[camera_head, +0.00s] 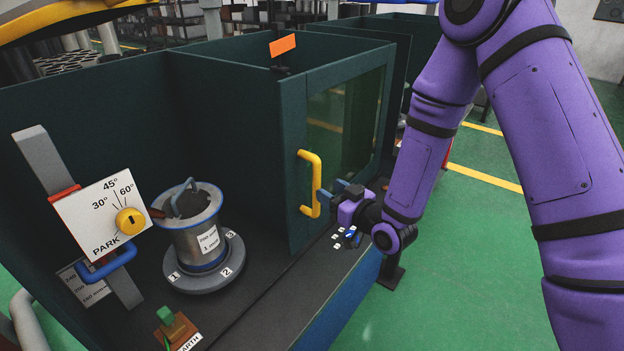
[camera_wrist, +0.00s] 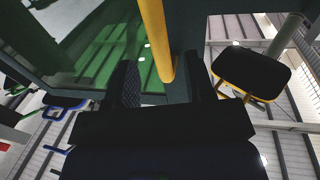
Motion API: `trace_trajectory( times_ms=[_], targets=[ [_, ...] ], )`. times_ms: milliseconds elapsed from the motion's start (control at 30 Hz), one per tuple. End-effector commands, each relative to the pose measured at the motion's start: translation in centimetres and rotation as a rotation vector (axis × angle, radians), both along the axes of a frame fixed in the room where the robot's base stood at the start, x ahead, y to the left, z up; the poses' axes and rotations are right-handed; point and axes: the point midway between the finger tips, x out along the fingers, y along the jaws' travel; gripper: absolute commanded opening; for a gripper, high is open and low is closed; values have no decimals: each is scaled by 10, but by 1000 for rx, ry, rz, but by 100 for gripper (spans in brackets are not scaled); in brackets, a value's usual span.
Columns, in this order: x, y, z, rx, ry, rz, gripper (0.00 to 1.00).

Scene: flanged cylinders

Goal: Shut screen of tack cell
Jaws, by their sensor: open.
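The screen (camera_head: 293,150) is a dark green upright panel with a clear window (camera_head: 345,120) and a yellow bar handle (camera_head: 316,185). It stands along the right part of the cell front. The left part, with the flanged cylinder, is uncovered. My gripper (camera_head: 328,191) is open beside the handle, its fingers pointing at it from the right. In the wrist view the yellow handle (camera_wrist: 157,40) shows between the two dark fingers (camera_wrist: 165,85). I cannot tell whether the fingers touch it.
A grey flanged cylinder (camera_head: 193,227) stands on a round numbered base (camera_head: 205,273). Left of it is an angle dial plate (camera_head: 104,217) with a yellow knob and blue handle. A green-topped earth block (camera_head: 175,327) sits near the front. An orange flag (camera_head: 282,45) tops the cell.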

Motion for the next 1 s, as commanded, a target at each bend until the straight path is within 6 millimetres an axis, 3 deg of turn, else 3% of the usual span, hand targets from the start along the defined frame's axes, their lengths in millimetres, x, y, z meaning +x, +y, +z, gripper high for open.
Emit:
trace_trajectory(
  times_ms=[400,833,867,1000],
  targets=[
    [49,42,0,0,0,0,48],
    [57,48,0,-1,2,-1,48],
    [57,48,0,-1,2,-1,46],
    [57,48,0,-1,2,-1,14]
  ],
)
